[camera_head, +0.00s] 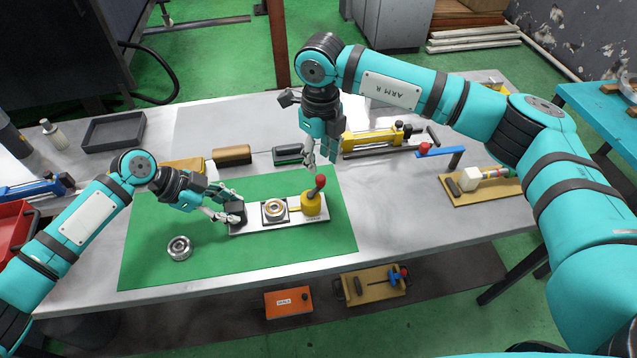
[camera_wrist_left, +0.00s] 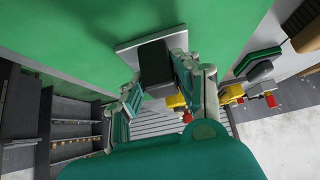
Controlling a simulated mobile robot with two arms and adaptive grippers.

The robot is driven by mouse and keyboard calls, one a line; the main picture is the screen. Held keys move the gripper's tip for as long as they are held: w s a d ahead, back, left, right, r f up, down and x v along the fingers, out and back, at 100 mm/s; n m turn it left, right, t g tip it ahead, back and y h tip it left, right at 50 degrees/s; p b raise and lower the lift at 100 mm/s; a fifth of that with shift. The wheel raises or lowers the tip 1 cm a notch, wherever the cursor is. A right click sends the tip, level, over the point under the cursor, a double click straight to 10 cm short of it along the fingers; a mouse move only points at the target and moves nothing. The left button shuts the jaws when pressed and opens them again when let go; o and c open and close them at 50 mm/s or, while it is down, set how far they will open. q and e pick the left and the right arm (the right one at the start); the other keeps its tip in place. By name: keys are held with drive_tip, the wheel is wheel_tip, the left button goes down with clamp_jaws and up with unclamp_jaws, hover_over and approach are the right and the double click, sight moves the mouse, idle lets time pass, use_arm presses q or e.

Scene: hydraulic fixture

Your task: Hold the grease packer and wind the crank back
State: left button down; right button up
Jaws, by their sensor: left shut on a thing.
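The grease packer stands on the green mat (camera_head: 160,265) as a light plate (camera_head: 262,226) with a black block (camera_head: 237,212) at its left end, a ring-shaped bearing (camera_head: 275,209) in the middle and a yellow body (camera_head: 311,204) at the right. A crank with a red knob (camera_head: 320,181) rises from the yellow body, tilted a little right. My left gripper (camera_head: 234,210) is shut on the black block, which also shows between its fingers in the left wrist view (camera_wrist_left: 157,65). My right gripper (camera_head: 322,163) hangs open just above the red knob, apparently not touching it.
A loose metal bearing (camera_head: 180,248) lies on the mat's left part. A wooden board (camera_head: 484,188) with a white part lies right. A dark tray (camera_head: 113,132) stands back left.

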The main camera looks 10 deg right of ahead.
sight(320, 177)
drive_tip(key=shift+f, duration=3.1)
drive_tip(key=m, duration=0.5)
drive_tip(key=shift+m, duration=0.3)
drive_tip(key=m, duration=0.4)
drive_tip(key=shift+m, duration=0.3)
drive_tip(key=shift+c, duration=0.4)
